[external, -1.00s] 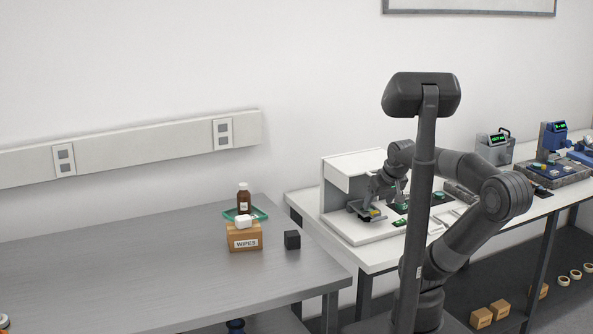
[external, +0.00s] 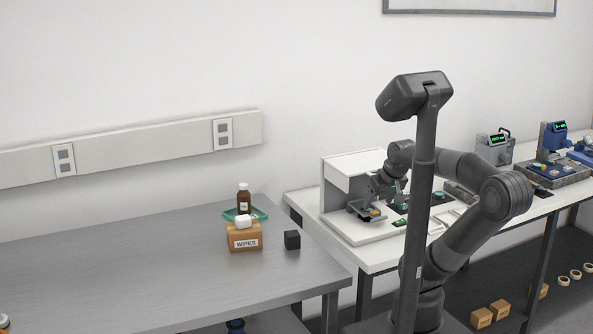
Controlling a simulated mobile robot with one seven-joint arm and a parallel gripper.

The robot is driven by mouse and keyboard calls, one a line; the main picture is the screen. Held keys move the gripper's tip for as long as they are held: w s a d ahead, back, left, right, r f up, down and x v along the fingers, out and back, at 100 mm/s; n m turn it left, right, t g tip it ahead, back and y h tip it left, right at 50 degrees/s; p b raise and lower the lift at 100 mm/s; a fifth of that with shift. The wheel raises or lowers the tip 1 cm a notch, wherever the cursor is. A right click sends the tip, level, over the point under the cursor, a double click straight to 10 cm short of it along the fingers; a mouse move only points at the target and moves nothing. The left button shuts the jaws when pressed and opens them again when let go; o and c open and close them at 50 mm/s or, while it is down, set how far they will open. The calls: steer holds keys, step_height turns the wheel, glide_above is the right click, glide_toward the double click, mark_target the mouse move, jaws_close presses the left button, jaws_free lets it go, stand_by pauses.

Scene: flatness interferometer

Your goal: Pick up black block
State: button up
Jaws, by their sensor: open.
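The black block (external: 292,240) is a small dark cube. It sits upright on the grey table (external: 150,265), near its right end, just right of the wipes box. My gripper (external: 388,194) is open, over the white bench at the right, in front of the white instrument housing. It is well apart from the black block, to its right and higher in the picture. Its fingertips are small and partly lost among the dark parts there, so I cannot tell whether they touch anything.
A cardboard wipes box (external: 244,237) with a white wipe on top stands beside the block. Behind it, a brown bottle (external: 244,198) stands on a green tray (external: 260,213). The table's left part is mostly clear.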

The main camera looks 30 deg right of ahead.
steer(key=shift+w, duration=0.1)
stand_by(0.5)
steer(key=m+g, duration=0.2)
steer(key=g, duration=0.3)
glide_toward(292, 233)
steer(key=shift+w+d+f, duration=0.2)
steer(key=shift+d+f, duration=0.1)
steer(key=shift+d, duration=0.35)
steer(key=shift+w+a+f+g, duration=0.1)
steer(key=shift+a+f+g, duration=0.1)
steer(key=shift+f+g, duration=0.1)
steer(key=f, duration=1)
steer(key=shift+a+f, duration=0.35)
steer(key=shift+c, duration=0.2)
steer(key=c, duration=1.2)
